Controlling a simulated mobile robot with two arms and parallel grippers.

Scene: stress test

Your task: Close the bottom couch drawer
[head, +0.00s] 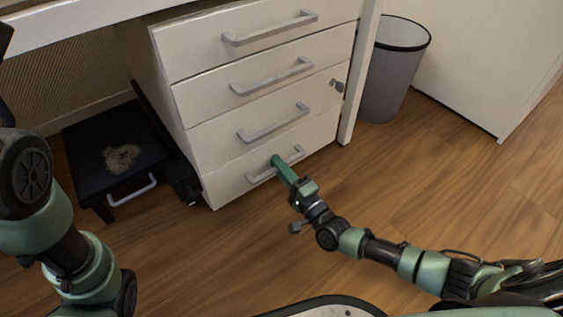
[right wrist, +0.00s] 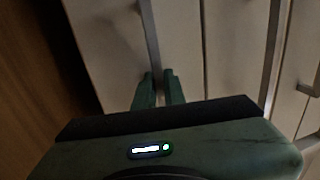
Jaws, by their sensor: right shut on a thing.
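The white drawer unit has a stack of drawers with grey bar handles. The bottom drawer (head: 228,186) is the lowest one, and its front looks about flush with the fronts above. My right gripper (head: 276,163) is at its handle (head: 262,176), shut on the bar near its middle. In the right wrist view the green fingers (right wrist: 159,88) sit around the handle bar (right wrist: 150,40).
A black low stand (head: 85,170) with a grey handle is left of the unit. A grey bin (head: 385,85) stands to the right, beside a white cabinet (head: 480,60). A white desk edge (head: 70,22) is above. The wooden floor (head: 430,190) in front is clear.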

